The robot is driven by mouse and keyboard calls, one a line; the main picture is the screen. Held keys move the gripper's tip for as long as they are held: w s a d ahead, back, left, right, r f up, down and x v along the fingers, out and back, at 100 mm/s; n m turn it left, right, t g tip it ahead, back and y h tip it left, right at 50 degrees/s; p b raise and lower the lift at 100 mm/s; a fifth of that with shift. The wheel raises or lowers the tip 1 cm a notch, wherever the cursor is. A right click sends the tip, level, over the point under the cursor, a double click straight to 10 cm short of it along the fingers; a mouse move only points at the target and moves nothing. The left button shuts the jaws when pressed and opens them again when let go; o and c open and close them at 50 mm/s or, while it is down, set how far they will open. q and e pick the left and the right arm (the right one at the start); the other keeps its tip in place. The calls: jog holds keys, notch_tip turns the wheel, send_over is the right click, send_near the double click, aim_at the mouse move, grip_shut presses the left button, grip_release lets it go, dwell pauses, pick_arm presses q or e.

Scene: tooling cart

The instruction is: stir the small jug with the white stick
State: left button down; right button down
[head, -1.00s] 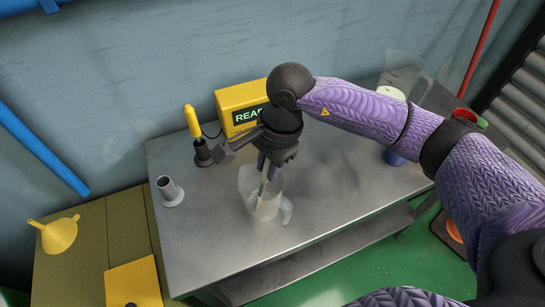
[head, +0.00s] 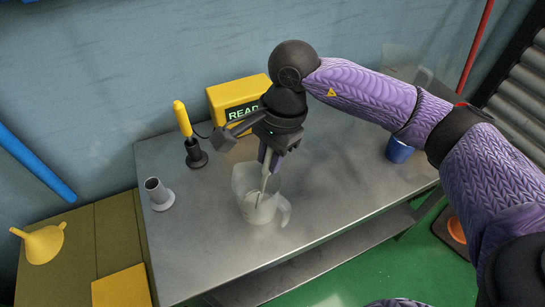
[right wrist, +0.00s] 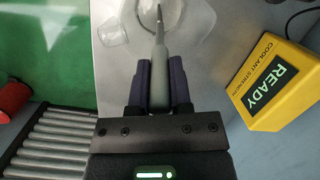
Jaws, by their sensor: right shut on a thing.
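The small jug (head: 259,209), clear with a handle on its right, stands upright on the grey metal table. My right gripper (head: 271,158) is just above the jug's rim, shut on the white stick (head: 264,183). The stick slants down into the jug; its lower part shows dimly through the wall. In the right wrist view the stick (right wrist: 159,62) sits between the two fingers (right wrist: 160,85), its thin end pointing at the jug (right wrist: 127,22), which is cut off at the top. My left gripper is not in view.
On the metal table (head: 215,245) stand a yellow box (head: 228,92) reading READY, a yellow-handled tool (head: 182,118) in a black holder, a grey cup-like holder (head: 158,193) and a blue cup (head: 398,151). A yellow funnel (head: 42,243) lies at the left. The table's front is clear.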

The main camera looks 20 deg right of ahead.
jog(key=shift+r, duration=0.1)
